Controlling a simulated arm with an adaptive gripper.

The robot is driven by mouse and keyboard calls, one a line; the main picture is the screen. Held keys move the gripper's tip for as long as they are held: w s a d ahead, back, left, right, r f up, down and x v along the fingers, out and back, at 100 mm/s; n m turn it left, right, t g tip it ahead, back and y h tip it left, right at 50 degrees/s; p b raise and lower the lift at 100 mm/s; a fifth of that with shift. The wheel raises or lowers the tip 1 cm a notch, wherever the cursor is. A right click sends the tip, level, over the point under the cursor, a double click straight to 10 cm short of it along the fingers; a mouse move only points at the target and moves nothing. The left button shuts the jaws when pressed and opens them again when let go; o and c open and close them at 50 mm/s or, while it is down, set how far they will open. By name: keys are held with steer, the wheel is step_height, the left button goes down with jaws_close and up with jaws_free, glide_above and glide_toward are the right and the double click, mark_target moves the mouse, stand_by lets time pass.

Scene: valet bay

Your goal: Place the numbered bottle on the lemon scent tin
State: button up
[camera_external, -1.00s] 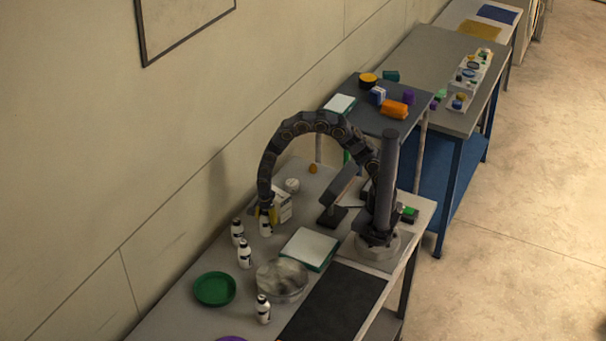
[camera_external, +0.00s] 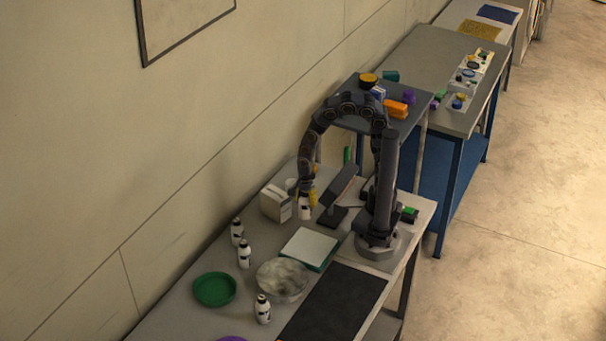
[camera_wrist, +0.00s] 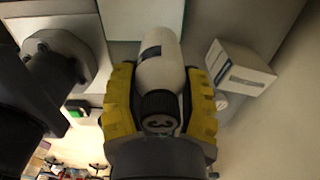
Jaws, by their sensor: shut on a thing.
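The numbered bottle (camera_external: 305,211) is white and hangs upright from my gripper (camera_external: 308,197) above the near table. In the wrist view, the yellow fingers of my gripper (camera_wrist: 159,82) are shut on both sides of the bottle (camera_wrist: 158,68). Its dark cap carries a mark like a 3. A small pale round tin (camera_external: 291,185) is partly hidden behind my gripper. A small pale round shape (camera_wrist: 222,102) shows beside the box in the wrist view. I cannot read a lemon label on either.
A white box (camera_external: 276,204) stands just left of the held bottle. Several other white bottles (camera_external: 244,254), a green dish (camera_external: 214,289), a clear bowl (camera_external: 283,279) and a white-topped green case (camera_external: 310,249) occupy the table. A dark mat (camera_external: 335,301) lies bare in front.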

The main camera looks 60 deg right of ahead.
steer(key=w+d+r, duration=0.2)
steer(key=w+d, duration=0.1)
steer(key=d, duration=0.7)
steer(key=w+d+r, duration=0.2)
steer(key=w+d, duration=0.1)
steer(key=d, duration=0.7)
glide_above(293, 181)
steer(key=shift+m, duration=0.4)
steer(key=shift+a+f, duration=0.1)
steer(key=shift+f, duration=6.55)
steer(key=shift+f, duration=0.1)
steer(key=o, duration=1)
steer(key=shift+o, duration=0.2)
